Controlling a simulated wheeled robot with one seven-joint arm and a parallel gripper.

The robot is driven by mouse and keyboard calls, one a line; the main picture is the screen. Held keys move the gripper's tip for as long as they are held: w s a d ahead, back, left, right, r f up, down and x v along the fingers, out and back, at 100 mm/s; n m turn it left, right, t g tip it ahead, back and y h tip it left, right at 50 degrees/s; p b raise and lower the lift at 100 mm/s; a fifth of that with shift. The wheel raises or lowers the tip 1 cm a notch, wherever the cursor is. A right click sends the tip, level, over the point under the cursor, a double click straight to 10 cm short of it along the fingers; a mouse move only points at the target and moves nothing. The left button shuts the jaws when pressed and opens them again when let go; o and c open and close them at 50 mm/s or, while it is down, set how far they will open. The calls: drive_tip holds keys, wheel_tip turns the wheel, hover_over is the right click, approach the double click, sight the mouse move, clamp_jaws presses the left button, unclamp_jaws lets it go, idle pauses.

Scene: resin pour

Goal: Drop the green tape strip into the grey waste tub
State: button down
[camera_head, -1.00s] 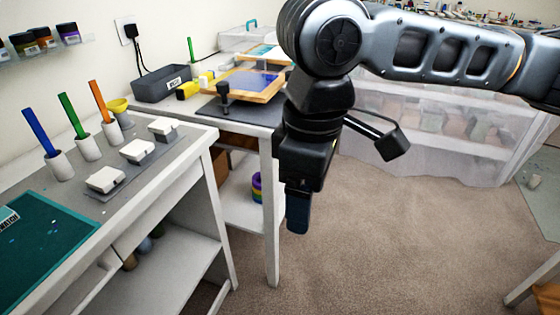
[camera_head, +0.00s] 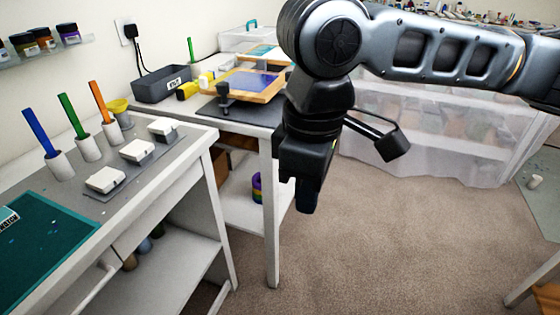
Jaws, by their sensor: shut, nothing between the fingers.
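A green tape strip (camera_head: 70,116) stands upright in a small white holder (camera_head: 88,148) on the left bench, between a blue and an orange strip. A dark grey tub (camera_head: 150,91) with a white label too small to read sits at the back of the far table, by the wall. My gripper (camera_head: 307,205) hangs pointing down in front of the far table's right end, over the carpet. It is shut and empty, well to the right of the green strip and of the tub.
White blocks (camera_head: 137,150) lie on a grey mat beside the strips, and a teal cutting mat (camera_head: 45,250) is at front left. A wooden-framed screen (camera_head: 248,84) and yellow items (camera_head: 188,90) stand right of the tub. Carpet (camera_head: 400,240) is clear.

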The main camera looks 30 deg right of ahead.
drive_tip(key=shift+r+p, duration=2.45)
drive_tip(key=shift+r, duration=0.1)
idle(0.4)
drive_tip(key=c, duration=1.4)
unclamp_jaws()
